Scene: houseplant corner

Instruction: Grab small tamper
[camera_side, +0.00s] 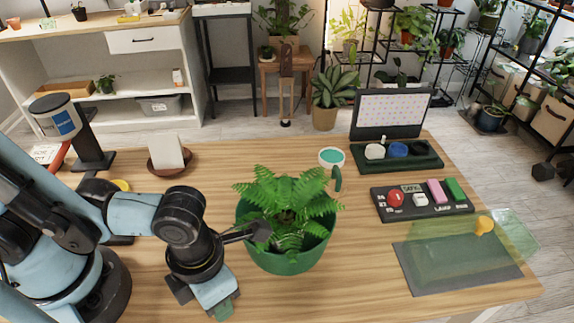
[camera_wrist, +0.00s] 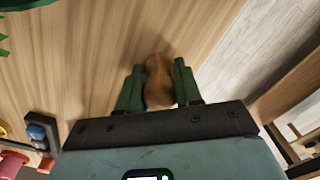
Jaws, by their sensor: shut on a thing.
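The small tamper (camera_wrist: 158,82) shows in the wrist view as a brown, rounded wooden piece between the two green fingers of my gripper (camera_wrist: 159,70). The fingers are shut on it from both sides, over the wooden table. Its lower end is hidden behind the gripper body. In the side view my gripper (camera_side: 225,309) points down near the front edge of the table, left of and in front of the green pot. The tamper cannot be made out there.
A fern in a green pot (camera_side: 288,262) stands close to the right of my wrist. Bare table (camera_side: 350,270) lies between pot and mat.

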